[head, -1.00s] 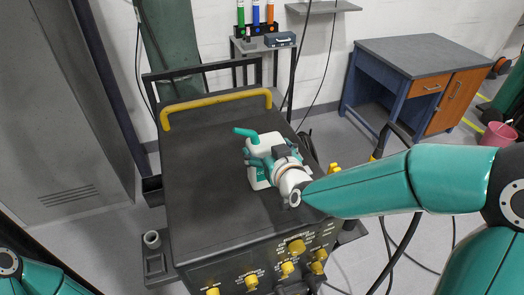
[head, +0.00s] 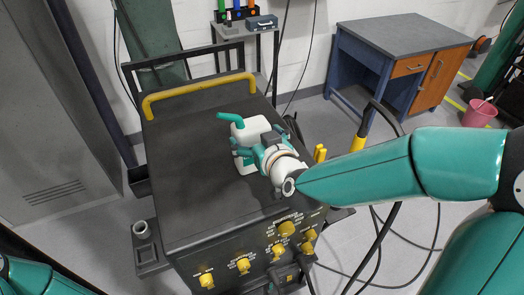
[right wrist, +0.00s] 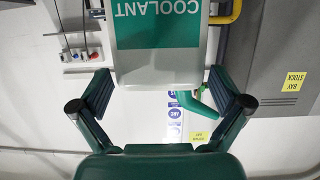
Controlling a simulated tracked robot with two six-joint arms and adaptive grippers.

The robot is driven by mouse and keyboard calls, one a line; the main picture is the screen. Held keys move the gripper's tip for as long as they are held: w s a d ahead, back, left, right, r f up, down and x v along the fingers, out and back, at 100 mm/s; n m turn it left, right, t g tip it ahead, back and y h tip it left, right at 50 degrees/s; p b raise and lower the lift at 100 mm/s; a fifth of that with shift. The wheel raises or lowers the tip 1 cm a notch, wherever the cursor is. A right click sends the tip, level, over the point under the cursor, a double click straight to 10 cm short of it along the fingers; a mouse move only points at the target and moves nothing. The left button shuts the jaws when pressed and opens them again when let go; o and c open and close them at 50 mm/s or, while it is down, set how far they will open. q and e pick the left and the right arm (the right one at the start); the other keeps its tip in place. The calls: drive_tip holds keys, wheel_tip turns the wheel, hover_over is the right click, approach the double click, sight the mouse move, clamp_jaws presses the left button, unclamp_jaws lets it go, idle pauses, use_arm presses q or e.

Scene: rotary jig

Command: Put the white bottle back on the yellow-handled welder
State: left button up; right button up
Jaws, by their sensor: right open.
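The white bottle (head: 250,128) with a teal spout stands upright on the dark top of the yellow-handled welder (head: 185,155). In the right wrist view the bottle (right wrist: 160,62) appears upside down, with a green label reading COOLANT. My right gripper (head: 257,150) is at the near side of the bottle in the head view and hides part of it. In the right wrist view its two fingers (right wrist: 162,88) are spread on either side of the bottle, with a gap on each side. My left gripper is out of view.
The welder's yellow handle (head: 200,92) runs along the far edge of its top. Yellow knobs (head: 243,265) are on its front. A blue desk (head: 400,40) and pink bucket (head: 479,113) stand at the right. Loose cables hang by the welder's right side. The top left of the bottle is clear.

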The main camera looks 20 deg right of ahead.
drive_tip(key=b+v, duration=0.2)
drive_tip(key=v, duration=0.7)
drive_tip(key=shift+s+b, duration=0.3)
drive_tip(key=shift+b, duration=0.1)
drive_tip(key=shift+r, duration=0.1)
